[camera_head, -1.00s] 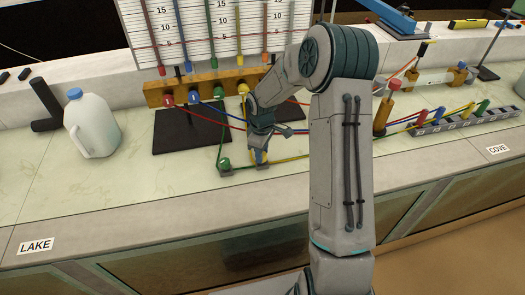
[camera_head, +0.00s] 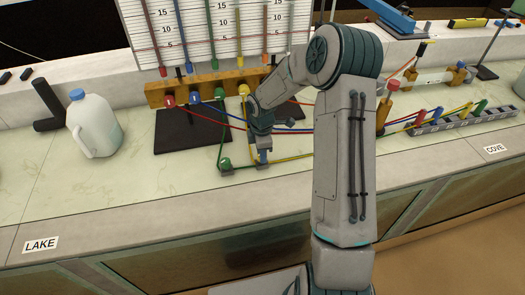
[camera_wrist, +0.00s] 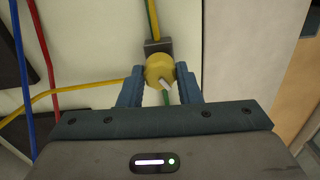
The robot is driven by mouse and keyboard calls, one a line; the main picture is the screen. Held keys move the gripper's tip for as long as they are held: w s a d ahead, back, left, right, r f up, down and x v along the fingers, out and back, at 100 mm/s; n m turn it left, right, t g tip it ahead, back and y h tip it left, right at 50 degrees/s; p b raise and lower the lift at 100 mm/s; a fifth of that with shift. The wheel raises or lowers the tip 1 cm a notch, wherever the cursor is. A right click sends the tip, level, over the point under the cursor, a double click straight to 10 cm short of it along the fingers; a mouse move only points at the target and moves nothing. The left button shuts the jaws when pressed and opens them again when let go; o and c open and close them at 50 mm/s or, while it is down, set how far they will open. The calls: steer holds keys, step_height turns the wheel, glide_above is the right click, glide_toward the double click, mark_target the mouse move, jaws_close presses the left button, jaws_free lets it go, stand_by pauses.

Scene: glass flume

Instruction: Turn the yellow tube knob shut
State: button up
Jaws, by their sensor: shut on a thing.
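The yellow tube knob (camera_wrist: 157,68) is round, with a white pointer mark that slants down and slightly right in the wrist view. It sits by a small dark clamp block (camera_wrist: 157,47). My gripper (camera_wrist: 160,78) has one finger on each side of the knob and is shut on it. In the head view my gripper (camera_head: 262,145) points down at the bench, and its fingers mostly hide the knob. A yellow tube (camera_wrist: 75,88) runs off to the left in the wrist view.
A green knob (camera_head: 225,163) on its own clamp stands just left of my gripper. Red and blue tubes cross the bench behind. A wooden manifold (camera_head: 180,93) and a white jug (camera_head: 93,126) stand back left. A grey tube rack (camera_head: 465,120) is at right.

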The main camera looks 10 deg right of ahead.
stand_by(0.4)
steer(key=o, duration=1)
steer(key=shift+c, duration=0.2)
step_height(320, 180, up, 14)
steer(key=shift+b, duration=0.3)
steer(key=s+r+m+t, duration=0.1)
steer(key=s+r+m, duration=0.3)
steer(key=s+m, duration=0.4)
steer(key=s+r+m+t, duration=0.2)
steer(key=s+m, duration=0.7)
steer(key=s, duration=1)
steer(key=v, duration=0.2)
steer(key=shift+a+r, duration=0.15)
steer(key=shift+r, duration=0.3)
